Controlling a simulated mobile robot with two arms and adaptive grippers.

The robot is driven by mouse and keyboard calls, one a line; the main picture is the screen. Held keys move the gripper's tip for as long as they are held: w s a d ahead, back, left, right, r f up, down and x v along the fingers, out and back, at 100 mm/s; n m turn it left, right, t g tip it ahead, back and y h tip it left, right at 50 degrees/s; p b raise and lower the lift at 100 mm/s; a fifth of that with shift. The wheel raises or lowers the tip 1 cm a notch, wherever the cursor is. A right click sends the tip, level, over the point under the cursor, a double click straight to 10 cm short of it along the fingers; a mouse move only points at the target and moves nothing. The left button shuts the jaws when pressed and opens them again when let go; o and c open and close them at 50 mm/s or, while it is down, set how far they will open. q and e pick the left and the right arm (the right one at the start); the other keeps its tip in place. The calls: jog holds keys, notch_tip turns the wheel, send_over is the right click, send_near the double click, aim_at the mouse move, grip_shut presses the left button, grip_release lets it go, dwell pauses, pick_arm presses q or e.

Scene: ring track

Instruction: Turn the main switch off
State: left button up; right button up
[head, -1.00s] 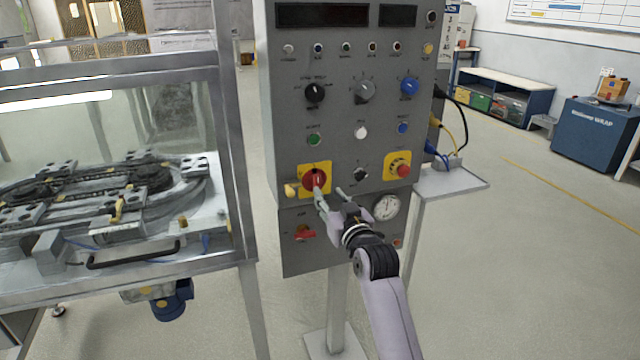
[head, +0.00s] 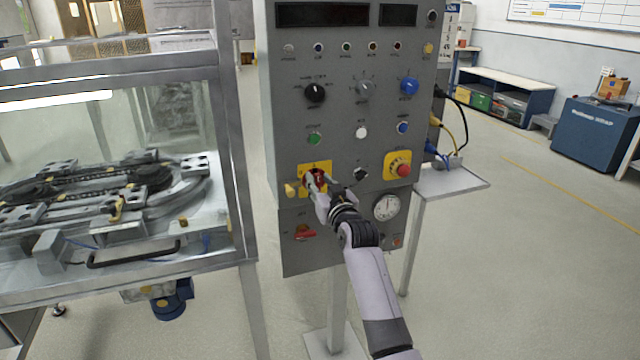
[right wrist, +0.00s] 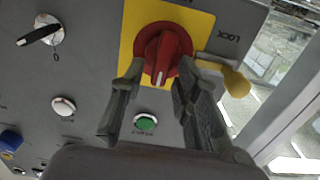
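The main switch is a red rotary knob (right wrist: 163,50) on a yellow plate (right wrist: 200,22); it also shows in the head view (head: 318,177), partly covered by my right gripper. In the right wrist view its handle bar stands upright, its white mark towards the green button. My right gripper (head: 322,190) is at the knob; in the right wrist view its fingers (right wrist: 158,84) are spread on either side of the handle, with tips near the knob's rim. Whether they touch it I cannot tell. My left gripper is not in view.
The grey control panel (head: 290,130) carries several knobs and buttons. A yellow padlock-like piece (right wrist: 234,82) hangs beside the switch. A red emergency button (head: 404,170) and a gauge (head: 387,206) are to the right. A framed machine enclosure (head: 236,150) stands close on the left.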

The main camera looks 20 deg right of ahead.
grip_shut()
dwell(0.5)
jog(key=n+p, duration=0.2)
jog(key=n, duration=0.2)
jog(key=shift+a, duration=0.2)
jog(key=n+p, duration=0.1)
jog(key=n, duration=0.2)
jog(key=shift+a+f+n+p, duration=0.1)
jog(key=shift+a+n+p, duration=0.1)
jog(key=shift+n+p, duration=0.15)
jog(key=n, duration=0.3)
jog(key=f+n+p, duration=0.1)
jog(key=n, duration=0.6)
jog(key=shift+a+f, duration=0.15)
jog(key=shift+a, duration=0.15)
jog(key=shift+n, duration=0.25)
